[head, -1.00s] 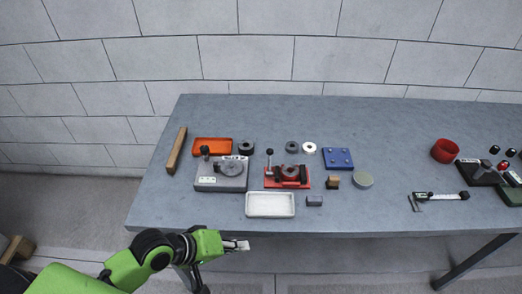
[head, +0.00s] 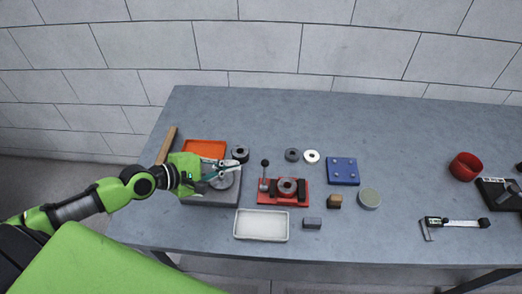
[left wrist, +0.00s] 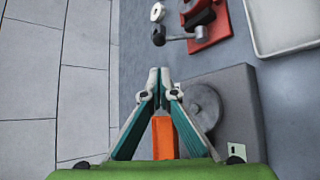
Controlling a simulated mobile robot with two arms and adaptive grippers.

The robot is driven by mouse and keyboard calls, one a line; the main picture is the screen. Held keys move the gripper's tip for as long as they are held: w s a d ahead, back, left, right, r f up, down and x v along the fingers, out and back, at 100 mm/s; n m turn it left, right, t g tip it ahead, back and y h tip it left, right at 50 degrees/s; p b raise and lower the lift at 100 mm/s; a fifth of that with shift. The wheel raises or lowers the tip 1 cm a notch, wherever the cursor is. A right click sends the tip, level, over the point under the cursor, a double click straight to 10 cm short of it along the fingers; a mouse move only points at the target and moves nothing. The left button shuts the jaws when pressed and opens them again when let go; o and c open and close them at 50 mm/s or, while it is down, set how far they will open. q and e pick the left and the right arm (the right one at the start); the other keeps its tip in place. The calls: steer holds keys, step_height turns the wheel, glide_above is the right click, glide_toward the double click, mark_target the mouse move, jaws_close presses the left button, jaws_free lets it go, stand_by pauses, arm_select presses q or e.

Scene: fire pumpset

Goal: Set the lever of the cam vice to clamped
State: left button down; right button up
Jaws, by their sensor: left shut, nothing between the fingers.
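The cam vice (head: 297,199) has a red base and stands mid-table, with a dark round part on top. Its lever (head: 264,173) is at the left end, has a black ball knob and stands up from the base. In the left wrist view the red vice (left wrist: 207,30) is at the top, and its lever (left wrist: 180,37) points left with the knob at its end. My left gripper (head: 238,164) is shut and empty, above the grey block left of the vice and apart from the lever. Its fingertips (left wrist: 160,72) meet in the left wrist view. My right gripper is not in view.
A grey block with a disc (left wrist: 232,85) lies under my left gripper. An orange tray (head: 205,148) and wooden bar (head: 166,146) are behind it. A white tray (head: 238,225) lies in front of the vice.

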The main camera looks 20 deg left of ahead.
mark_target(264, 175)
arm_select(q)
steer(key=shift+s+r, duration=0.25)
steer(key=shift+s, duration=0.2)
steer(key=shift+w+f, duration=0.1)
steer(key=shift+w, duration=0.05)
steer(key=shift+w+d+f, duration=0.1)
steer(key=shift+w+d, duration=0.05)
steer(key=shift+w, duration=0.15)
steer(key=x, duration=0.8)
steer(key=shift+w+p, duration=0.1)
steer(key=shift+p, duration=0.3)
steer(key=shift+w+d+f, duration=0.3)
steer(key=shift+w+d, duration=0.05)
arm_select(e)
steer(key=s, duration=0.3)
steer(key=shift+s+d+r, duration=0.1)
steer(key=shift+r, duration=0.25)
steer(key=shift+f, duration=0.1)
